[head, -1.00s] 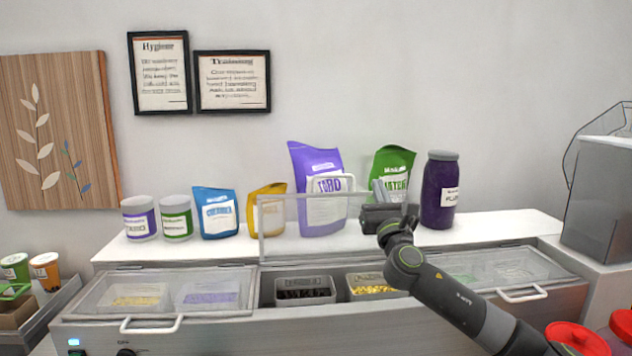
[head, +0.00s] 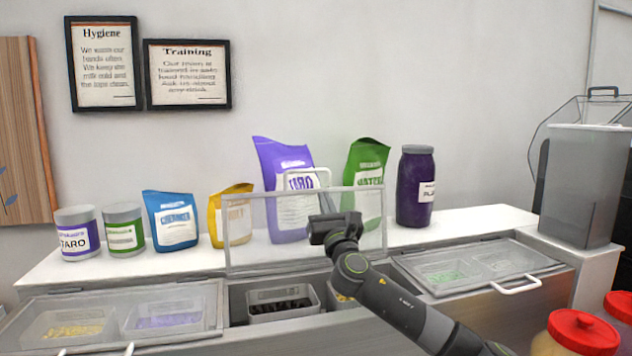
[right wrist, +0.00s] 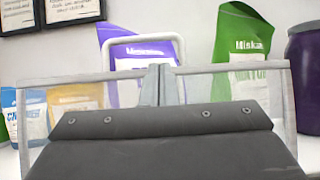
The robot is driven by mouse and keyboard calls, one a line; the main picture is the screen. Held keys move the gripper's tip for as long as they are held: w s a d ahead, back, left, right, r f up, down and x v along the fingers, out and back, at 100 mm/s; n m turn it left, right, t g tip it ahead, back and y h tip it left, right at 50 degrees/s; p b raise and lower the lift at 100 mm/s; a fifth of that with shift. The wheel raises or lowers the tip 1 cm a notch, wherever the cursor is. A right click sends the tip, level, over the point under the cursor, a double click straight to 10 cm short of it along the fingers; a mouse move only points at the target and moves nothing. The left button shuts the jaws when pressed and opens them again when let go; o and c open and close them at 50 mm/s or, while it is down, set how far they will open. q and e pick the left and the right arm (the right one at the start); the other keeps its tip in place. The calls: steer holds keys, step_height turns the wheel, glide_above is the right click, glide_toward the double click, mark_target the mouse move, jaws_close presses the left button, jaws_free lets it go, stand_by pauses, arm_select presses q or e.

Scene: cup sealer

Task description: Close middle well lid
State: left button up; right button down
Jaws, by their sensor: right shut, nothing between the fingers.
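The middle well lid (head: 270,225) is a clear framed panel standing open and upright over the middle well. Its pale loop handle (head: 307,170) is on the top edge; the lid frame (right wrist: 284,95) and handle (right wrist: 145,39) also show in the right wrist view. My right gripper (head: 325,203) is shut and empty, on the near side of the lid, just below and right of the handle. Its fingertips (right wrist: 161,72) overlap the top frame in the right wrist view; I cannot tell if they touch it. My left gripper is not in view.
The left lid (head: 130,300) and right lid (head: 478,265) are shut. The middle well has a tub of dark topping (head: 280,303) and a yellow one, partly hidden by my arm. Bags and jars, including a purple jar (head: 416,190), stand on the shelf behind.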

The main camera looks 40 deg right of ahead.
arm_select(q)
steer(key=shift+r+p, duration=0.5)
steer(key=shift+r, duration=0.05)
arm_select(e)
steer(key=x, duration=0.8)
steer(key=shift+s+a, duration=0.1)
